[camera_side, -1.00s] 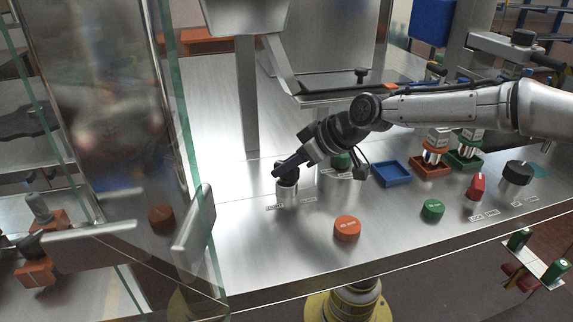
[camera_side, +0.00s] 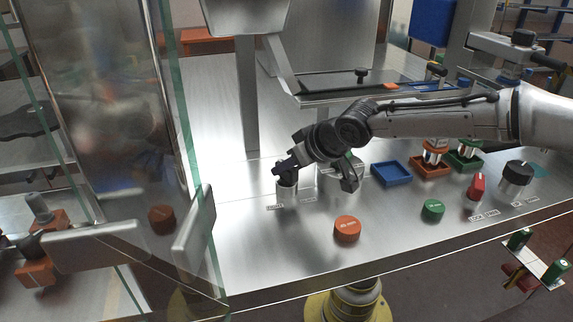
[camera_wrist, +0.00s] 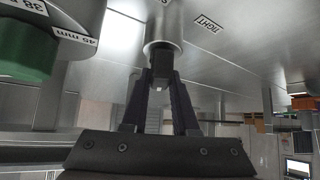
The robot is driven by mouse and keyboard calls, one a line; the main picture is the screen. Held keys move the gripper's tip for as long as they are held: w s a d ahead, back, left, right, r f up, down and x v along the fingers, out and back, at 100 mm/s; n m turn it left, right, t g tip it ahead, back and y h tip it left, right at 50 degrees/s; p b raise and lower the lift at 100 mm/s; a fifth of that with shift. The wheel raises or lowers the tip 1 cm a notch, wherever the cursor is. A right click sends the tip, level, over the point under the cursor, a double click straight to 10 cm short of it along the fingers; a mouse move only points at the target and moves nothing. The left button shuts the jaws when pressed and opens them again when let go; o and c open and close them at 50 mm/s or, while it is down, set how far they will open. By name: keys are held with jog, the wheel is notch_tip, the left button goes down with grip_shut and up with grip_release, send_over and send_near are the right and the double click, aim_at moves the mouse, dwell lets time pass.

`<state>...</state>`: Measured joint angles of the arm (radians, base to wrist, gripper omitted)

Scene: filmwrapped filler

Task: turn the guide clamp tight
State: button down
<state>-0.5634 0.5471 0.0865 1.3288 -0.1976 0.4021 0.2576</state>
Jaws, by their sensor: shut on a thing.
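The guide clamp is a black grip on a short silver post (camera_side: 287,188), standing on the steel deck left of centre in the side view. My gripper (camera_side: 284,168) comes in from the right, its fingers at the black grip. In the wrist view my gripper (camera_wrist: 162,85) is shut on the black grip (camera_wrist: 162,65), one finger on each side. The silver post (camera_wrist: 163,25) shows beyond it, with a label reading TIGHT (camera_wrist: 208,24) to its right. My fingers hide part of the grip in the side view.
A green knob with millimetre marks (camera_wrist: 28,45) stands close by on the left of the wrist view. An orange button (camera_side: 347,229), a green button (camera_side: 433,209), a red switch (camera_side: 477,187) and a blue tray (camera_side: 391,173) lie to the right. A glass panel (camera_side: 180,130) stands left.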

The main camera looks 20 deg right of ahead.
jog(key=m+t+h, duration=0.1)
jog(key=m+h, duration=0.3)
jog(key=m, duration=0.2)
jog(key=shift+a+h, duration=0.1)
jog(key=shift+h, duration=0.3)
jog(key=m+g+h, duration=0.1)
jog(key=m+h, duration=0.3)
jog(key=m, duration=0.1)
jog(key=shift+m, duration=0.3)
jog(key=shift+g, duration=0.3)
jog(key=c, duration=0.7)
grip_release()
jog(key=shift+v, duration=3.75)
